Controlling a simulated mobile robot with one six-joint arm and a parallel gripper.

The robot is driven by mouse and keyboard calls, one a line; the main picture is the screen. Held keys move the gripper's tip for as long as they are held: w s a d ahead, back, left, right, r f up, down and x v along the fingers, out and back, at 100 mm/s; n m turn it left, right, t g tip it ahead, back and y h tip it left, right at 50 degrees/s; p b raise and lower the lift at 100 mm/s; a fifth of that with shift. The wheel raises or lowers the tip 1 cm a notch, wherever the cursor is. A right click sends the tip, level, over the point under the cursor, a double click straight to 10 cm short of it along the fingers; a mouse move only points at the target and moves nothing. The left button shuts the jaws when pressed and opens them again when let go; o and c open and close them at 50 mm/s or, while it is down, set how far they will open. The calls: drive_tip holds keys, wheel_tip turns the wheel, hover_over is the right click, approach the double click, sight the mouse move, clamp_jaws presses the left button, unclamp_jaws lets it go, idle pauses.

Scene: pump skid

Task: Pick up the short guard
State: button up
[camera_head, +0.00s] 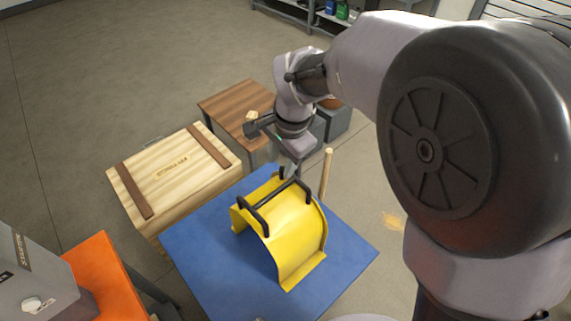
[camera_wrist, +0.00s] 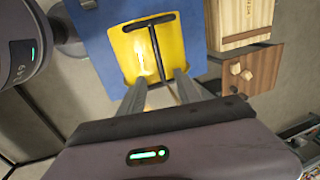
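A yellow curved guard (camera_head: 297,236) with a black bar handle (camera_head: 268,208) on top rests on a blue table top (camera_head: 205,262). It is the only guard in view. My gripper (camera_head: 291,172) is above the guard's far end in the head view, and its fingers partly overlap the handle area there. The gap between fingers and handle is hard to judge.
A wooden crate (camera_head: 170,172) with brown straps stands left of the blue table. A brown wooden-topped block (camera_head: 228,102) is behind it. An upright wooden stick (camera_head: 326,175) rises near the table's far edge. An orange surface (camera_head: 104,275) with a grey box (camera_head: 35,275) is at front left.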

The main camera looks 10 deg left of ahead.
sight(274, 192)
drive_tip(key=f, duration=0.3)
drive_tip(key=a+f+b, duration=0.1)
drive_tip(key=f, duration=0.3)
drive_tip(key=w+f+b, duration=0.1)
drive_tip(key=f, duration=0.2)
drive_tip(key=shift+a+f, duration=0.25)
drive_tip(key=shift+a, duration=0.05)
drive_tip(key=f, duration=0.1)
drive_tip(key=f+b, duration=0.1)
drive_tip(key=f, duration=0.1)
drive_tip(key=f+b, duration=0.1)
drive_tip(key=f, duration=0.1)
drive_tip(key=shift+w+a, duration=0.15)
drive_tip(key=shift+a, duration=0.2)
drive_tip(key=shift+w+a+f, duration=0.1)
drive_tip(key=shift+f, duration=0.1)
drive_tip(key=shift+r, duration=0.15)
drive_tip(key=shift+c, duration=0.9)
clamp_jaws()
